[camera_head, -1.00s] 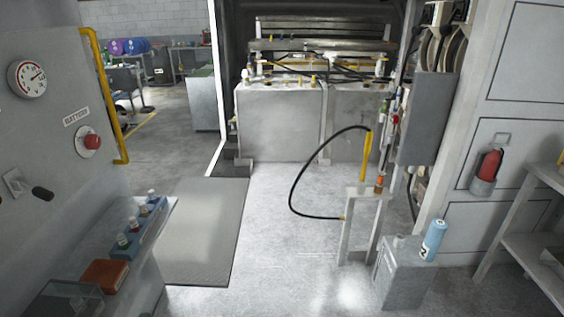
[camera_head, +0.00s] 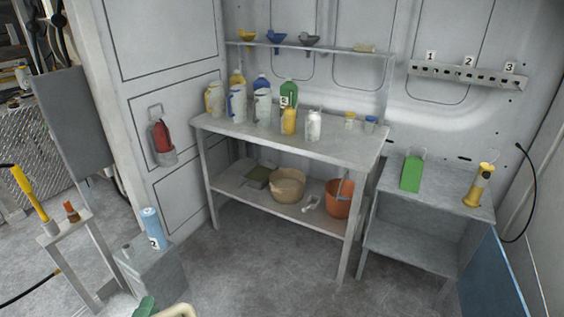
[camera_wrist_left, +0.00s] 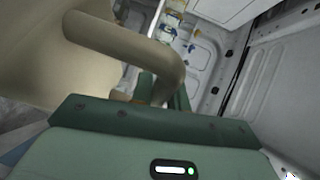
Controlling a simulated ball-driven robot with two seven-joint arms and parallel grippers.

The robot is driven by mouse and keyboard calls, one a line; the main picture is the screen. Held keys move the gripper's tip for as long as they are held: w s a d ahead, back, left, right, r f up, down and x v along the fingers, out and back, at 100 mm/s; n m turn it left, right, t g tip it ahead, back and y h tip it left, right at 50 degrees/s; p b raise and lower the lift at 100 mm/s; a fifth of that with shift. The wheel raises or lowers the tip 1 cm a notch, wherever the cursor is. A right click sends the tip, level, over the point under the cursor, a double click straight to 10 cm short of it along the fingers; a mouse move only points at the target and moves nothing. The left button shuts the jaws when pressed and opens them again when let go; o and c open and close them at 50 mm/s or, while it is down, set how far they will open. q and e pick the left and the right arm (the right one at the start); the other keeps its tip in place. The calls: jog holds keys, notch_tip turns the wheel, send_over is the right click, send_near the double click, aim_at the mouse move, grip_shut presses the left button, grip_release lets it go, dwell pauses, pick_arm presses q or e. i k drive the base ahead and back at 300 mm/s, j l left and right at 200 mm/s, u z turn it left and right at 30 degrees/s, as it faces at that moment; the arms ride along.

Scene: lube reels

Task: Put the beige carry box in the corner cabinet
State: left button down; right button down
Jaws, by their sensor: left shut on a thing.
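My left gripper (camera_head: 158,308) shows as a green piece at the bottom edge of the head view. It is shut on the handle of the beige carry box (camera_head: 180,311), of which only a small part shows there. In the left wrist view the fingers (camera_wrist_left: 163,92) close around the thick tubular handle, and the beige box (camera_wrist_left: 40,50) fills the upper left. Its contents are hidden. A grey open unit (camera_head: 418,252) with a lower shelf stands in the right corner; I cannot tell if it is the corner cabinet. My right gripper is out of view.
A grey workbench (camera_head: 345,150) with several jugs and bottles stands against the wall. A fire extinguisher (camera_head: 162,137) hangs left of it. A low grey block (camera_head: 155,275) with a blue canister (camera_head: 153,228) and a narrow stand (camera_head: 82,245) are at lower left. The middle floor is clear.

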aim_at(396, 249)
jog(key=i+l+z, duration=0.3)
jog(key=z, duration=0.2)
jog(key=i+l+z, duration=0.1)
jog(key=i+z, duration=0.65)
jog(key=z, duration=0.25)
jog(key=i+j, duration=0.15)
jog(key=i, duration=0.4)
jog(key=i+j+z, duration=0.1)
jog(key=i, duration=0.45)
